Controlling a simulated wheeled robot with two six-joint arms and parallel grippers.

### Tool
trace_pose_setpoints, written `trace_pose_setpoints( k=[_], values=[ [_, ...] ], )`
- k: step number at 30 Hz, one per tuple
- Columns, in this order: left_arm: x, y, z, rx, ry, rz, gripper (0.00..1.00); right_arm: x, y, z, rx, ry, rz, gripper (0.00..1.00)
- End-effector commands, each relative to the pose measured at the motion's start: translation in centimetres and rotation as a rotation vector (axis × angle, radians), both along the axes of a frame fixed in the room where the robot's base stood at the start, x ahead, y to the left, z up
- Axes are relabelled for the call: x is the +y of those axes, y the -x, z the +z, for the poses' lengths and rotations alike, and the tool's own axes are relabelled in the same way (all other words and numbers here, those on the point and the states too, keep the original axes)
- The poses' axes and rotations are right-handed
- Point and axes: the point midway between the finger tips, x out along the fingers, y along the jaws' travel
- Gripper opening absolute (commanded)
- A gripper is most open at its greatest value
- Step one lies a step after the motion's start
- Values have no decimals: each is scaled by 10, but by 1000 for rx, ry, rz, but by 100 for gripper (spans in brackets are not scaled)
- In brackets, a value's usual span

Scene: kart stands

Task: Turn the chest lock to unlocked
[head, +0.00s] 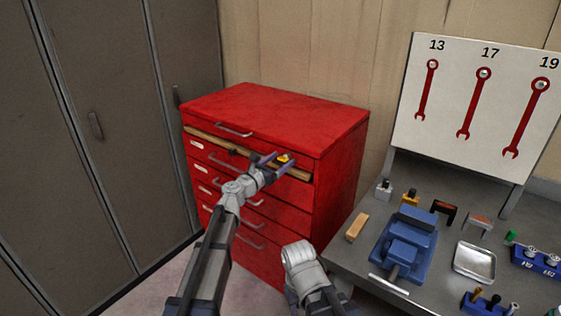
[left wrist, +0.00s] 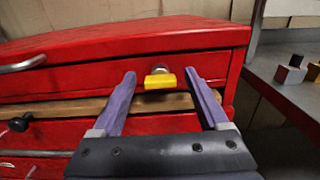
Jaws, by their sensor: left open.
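The red chest (head: 340,160) stands against the back wall with its drawers facing me. Its lock has a small yellow tab (head: 283,157) at the right of the top drawer front. The tab also shows in the left wrist view (left wrist: 160,82), lying level in front of a round grey lock body. My left gripper (head: 284,162) is open at the lock. In the left wrist view its purple fingers (left wrist: 160,74) stand on either side of the tab, with a gap on each side. Part of my right arm shows at the bottom; its gripper cannot be made out.
A wooden bar (head: 213,141) with a black knob (left wrist: 20,124) runs across the chest front below the lock. Grey lockers (head: 95,120) stand at left. The workbench (head: 345,262) at right carries a blue vise (head: 405,245), a metal tray (head: 474,262) and small parts.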

Motion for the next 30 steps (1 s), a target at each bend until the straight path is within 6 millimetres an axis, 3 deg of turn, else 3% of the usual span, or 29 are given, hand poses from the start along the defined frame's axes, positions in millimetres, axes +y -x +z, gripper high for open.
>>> trace_pose_setpoints(
  k=[5, 25, 30],
  values=[
    [0, 1, 0, 0, 0, 0, 78, 0, 0, 0, 0, 0, 0, 50],
    [0, 1, 0, 0, 0, 0, 2, 0, 0, 0, 0, 0, 0, 50],
    [0, 1, 0, -1, -1, 0, 0, 0, 0, 0, 0, 0, 0, 50]
  ],
)
